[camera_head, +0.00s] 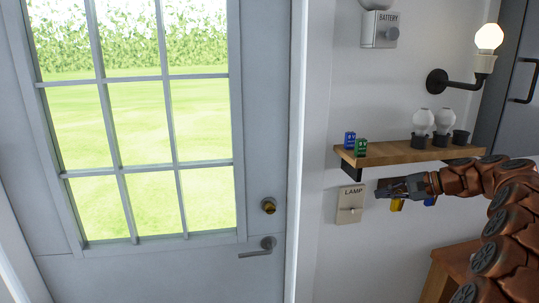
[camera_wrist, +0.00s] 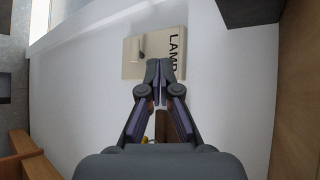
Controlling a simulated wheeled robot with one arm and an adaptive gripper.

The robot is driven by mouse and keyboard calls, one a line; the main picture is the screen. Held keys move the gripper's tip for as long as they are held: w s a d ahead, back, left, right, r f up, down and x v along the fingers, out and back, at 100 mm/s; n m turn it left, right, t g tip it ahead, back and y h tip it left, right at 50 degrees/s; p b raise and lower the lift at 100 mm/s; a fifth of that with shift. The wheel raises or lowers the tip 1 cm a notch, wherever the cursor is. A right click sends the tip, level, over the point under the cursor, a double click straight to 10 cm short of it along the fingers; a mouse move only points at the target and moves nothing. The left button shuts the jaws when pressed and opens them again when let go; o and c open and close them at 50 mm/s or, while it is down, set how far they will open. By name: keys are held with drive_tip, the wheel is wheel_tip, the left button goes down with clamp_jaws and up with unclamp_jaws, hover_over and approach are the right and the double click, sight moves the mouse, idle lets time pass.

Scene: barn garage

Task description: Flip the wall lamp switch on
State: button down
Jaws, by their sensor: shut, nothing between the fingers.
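The lamp switch is a beige plate marked LAMP (camera_head: 350,198) on the white wall, below a wooden shelf. Its small lever sticks out from the lower part of the plate. In the wrist view the plate (camera_wrist: 176,34) lies sideways, with the lever (camera_wrist: 140,48) at its left. My gripper (camera_head: 380,190) is shut and empty, just right of the plate in the head view. In the wrist view its fingertips (camera_wrist: 162,66) overlap the plate's near edge; I cannot tell whether they touch it. The wall lamp bulb (camera_head: 489,37) looks bright and warm.
The wooden shelf (camera_head: 410,152) is just above my gripper and holds small boxes (camera_head: 360,147) and spare bulbs (camera_head: 423,120). A BATTERY switch (camera_head: 379,30) is higher on the wall. A glazed door with a handle (camera_head: 258,249) is on the left. Coloured items hang partly hidden behind my gripper.

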drive_tip(key=s+a+f+n+g+h, duration=0.3)
drive_tip(key=s+a+n+g, duration=0.3)
drive_tip(key=s+a, duration=1.5)
drive_tip(key=s+d+f+n+g+h, duration=0.1)
drive_tip(key=s+f+h, duration=0.1)
drive_tip(key=s, duration=0.7)
drive_tip(key=s+d+f+n+g+h+b, duration=0.1)
drive_tip(key=s+f+n+h, duration=0.1)
drive_tip(key=s+f, duration=0.3)
drive_tip(key=s+d+f+n+h, duration=0.1)
drive_tip(key=s+f+h, duration=0.2)
drive_tip(key=s, duration=1.1)
drive_tip(key=shift+d+f+n+g+b, duration=0.3)
drive_tip(key=shift+f+n+g, duration=0.1)
drive_tip(key=shift+f, duration=0.35)
